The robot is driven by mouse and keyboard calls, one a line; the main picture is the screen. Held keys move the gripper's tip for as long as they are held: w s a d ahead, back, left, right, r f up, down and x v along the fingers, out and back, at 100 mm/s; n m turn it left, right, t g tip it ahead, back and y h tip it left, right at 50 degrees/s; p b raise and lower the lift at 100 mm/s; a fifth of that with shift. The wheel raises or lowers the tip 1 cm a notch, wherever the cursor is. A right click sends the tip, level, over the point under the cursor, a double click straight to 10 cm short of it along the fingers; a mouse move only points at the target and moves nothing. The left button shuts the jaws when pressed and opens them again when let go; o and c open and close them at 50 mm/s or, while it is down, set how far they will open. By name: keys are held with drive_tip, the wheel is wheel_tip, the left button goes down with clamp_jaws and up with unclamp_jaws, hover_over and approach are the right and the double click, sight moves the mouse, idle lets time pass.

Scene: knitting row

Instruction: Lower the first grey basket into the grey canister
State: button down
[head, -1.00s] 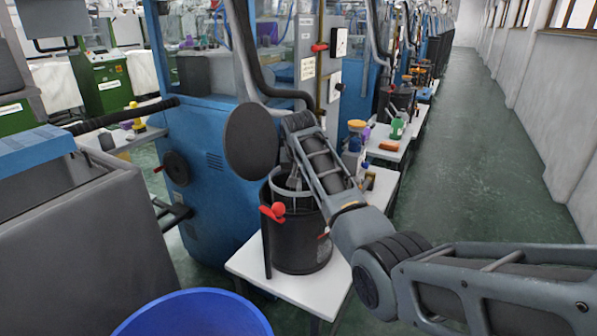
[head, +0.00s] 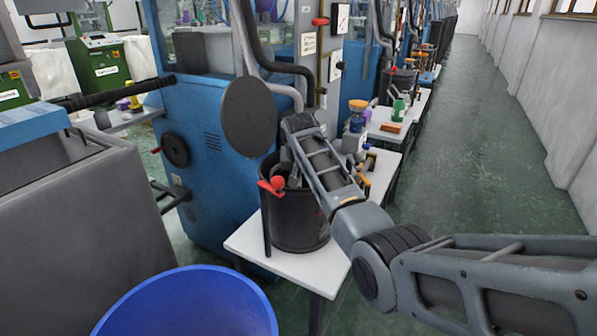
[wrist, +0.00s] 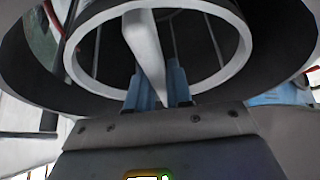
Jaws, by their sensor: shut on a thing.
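The dark grey canister (head: 298,228) stands upright on a white table, with its round lid (head: 248,118) swung up. In the wrist view, the light grey rim of the basket (wrist: 243,52) sits inside the dark round wall of the canister (wrist: 285,50). My gripper (wrist: 160,85) has its blue fingers shut on the basket's pale central bar (wrist: 143,45). In the head view my forearm slants down to the canister mouth. The canister's front wall and my arm hide the basket there, and its bottom shows in neither view.
A red-knobbed clamp (head: 273,185) sits on the canister's front left rim. A blue machine (head: 205,150) stands just behind. A blue tub (head: 190,305) is at front left, beside a grey cabinet (head: 80,225). Bottles and small items crowd the table's right side. The green aisle floor (head: 470,150) is clear.

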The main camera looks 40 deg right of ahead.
drive_tip(key=shift+c, duration=1.7)
unclamp_jaws()
drive_tip(key=shift+r, duration=0.1)
drive_tip(key=shift+r+p, duration=3.75)
drive_tip(key=shift+r, duration=0.65)
drive_tip(key=shift+s, duration=0.1)
